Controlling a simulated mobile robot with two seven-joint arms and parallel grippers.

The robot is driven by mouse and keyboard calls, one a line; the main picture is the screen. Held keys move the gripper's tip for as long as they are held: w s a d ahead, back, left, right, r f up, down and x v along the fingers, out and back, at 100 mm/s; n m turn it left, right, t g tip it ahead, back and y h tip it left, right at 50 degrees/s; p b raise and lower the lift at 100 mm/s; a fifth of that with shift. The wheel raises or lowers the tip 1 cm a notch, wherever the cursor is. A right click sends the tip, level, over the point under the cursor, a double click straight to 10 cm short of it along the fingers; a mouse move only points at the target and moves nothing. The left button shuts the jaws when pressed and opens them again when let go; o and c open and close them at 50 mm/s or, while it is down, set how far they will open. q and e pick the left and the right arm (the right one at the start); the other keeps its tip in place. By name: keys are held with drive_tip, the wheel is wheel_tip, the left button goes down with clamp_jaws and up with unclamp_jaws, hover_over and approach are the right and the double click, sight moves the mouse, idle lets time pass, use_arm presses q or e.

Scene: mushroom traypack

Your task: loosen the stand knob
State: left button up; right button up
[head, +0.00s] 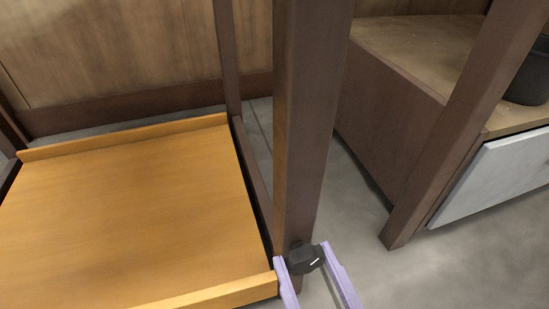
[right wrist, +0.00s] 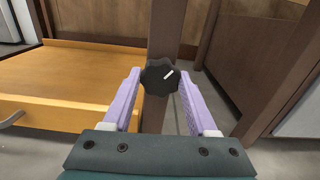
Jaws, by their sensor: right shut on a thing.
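The stand knob (head: 304,259) is black and lobed with a white mark on its face. It sits on the brown upright post (head: 309,130) near the wooden tray's front right corner. In the right wrist view the knob (right wrist: 159,76) is between the fingertips, its white mark slanting up to the right. My right gripper (head: 302,258), with lilac fingers, is shut on the knob; it also shows in the right wrist view (right wrist: 161,78). My left gripper is in neither view.
The orange-yellow wooden tray (head: 130,204) with raised edges lies left of the post. A brown cabinet (head: 385,110) with a pale front panel (head: 495,178) stands at the right, with a dark pot (head: 530,75) on top. Grey floor (head: 350,190) is clear between.

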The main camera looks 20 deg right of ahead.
drive_tip(key=n, duration=0.5)
drive_tip(key=shift+a+r, duration=0.1)
drive_tip(key=shift+n, duration=1.1)
drive_tip(key=o, duration=1)
drive_tip(key=shift+c, duration=0.2)
drive_tip(key=o, duration=0.4)
drive_tip(key=shift+p, duration=0.3)
drive_tip(key=s, duration=1)
drive_tip(key=shift+d+p, duration=0.2)
drive_tip(key=shift+p, duration=0.15)
